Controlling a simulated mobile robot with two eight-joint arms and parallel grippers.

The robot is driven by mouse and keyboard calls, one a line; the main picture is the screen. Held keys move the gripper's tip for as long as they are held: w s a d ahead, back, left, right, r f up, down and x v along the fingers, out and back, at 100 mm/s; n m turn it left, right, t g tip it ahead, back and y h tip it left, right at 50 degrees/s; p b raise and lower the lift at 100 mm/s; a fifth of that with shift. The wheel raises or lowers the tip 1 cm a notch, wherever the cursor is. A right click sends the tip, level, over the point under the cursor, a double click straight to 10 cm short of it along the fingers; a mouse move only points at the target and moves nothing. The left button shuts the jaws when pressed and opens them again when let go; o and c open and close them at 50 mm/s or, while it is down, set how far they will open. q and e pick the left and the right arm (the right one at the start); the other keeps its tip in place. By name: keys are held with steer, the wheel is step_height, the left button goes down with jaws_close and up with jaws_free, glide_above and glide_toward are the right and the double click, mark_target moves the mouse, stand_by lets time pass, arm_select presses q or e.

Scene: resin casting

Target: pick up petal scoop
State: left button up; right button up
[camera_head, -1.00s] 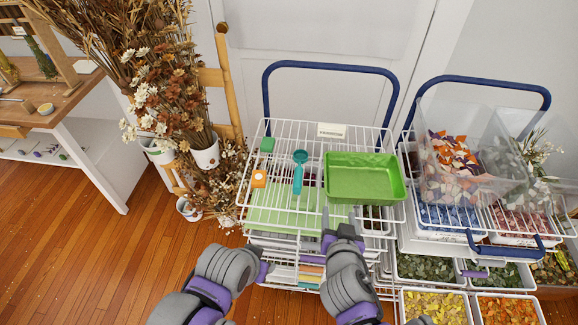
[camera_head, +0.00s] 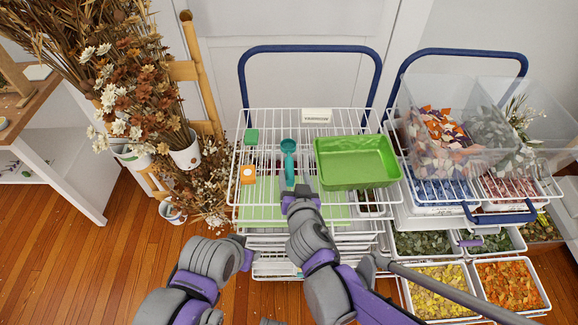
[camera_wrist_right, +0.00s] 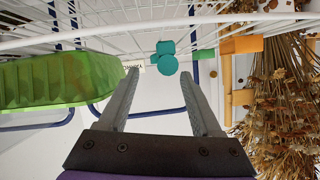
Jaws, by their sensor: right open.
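The teal petal scoop (camera_head: 289,160) lies on the top wire shelf (camera_head: 262,124), its round bowl toward the back and its handle toward me. My right gripper (camera_head: 301,190) is at the handle's near end and hides part of it. In the right wrist view the scoop (camera_wrist_right: 167,62) shows just beyond and between the fingertips of the open, empty right gripper (camera_wrist_right: 159,74). I cannot tell whether the fingers touch it. Part of my left gripper (camera_head: 246,256) shows low in front of the rack; its jaws cannot be made out.
A green tray (camera_head: 355,183) stands close right of the scoop. An orange block (camera_head: 247,174) and a green block (camera_head: 251,135) sit to its left. A white label (camera_head: 317,115) is behind. Clear bins stand on the right rack; dried flowers (camera_head: 140,85) crowd the left.

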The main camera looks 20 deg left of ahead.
mark_target(289, 169)
steer(key=x, duration=0.5)
steer(key=shift+a+f+b, duration=0.1)
steer(key=shift+a+b, duration=0.2)
steer(key=shift+a, duration=0.1)
jaws_close()
